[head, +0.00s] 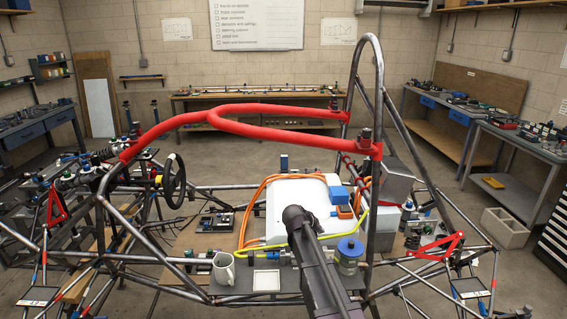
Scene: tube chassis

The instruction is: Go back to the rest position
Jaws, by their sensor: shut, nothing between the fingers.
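A dark grey link of my arm (318,262) rises from the bottom edge, right of centre, in the head view. It ends in a rounded dark joint in front of the white box (283,205) inside the tube chassis (372,200). I cannot make out my gripper or its fingers; they do not show in this view. No held thing shows near the arm.
A red padded bar (270,110) and a tall roll hoop (366,42) rise behind the arm. A mug (223,267), a white tray (266,281) and a blue-lidded jar (348,257) are close by. Orange and yellow hoses run around the box. Benches line the walls.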

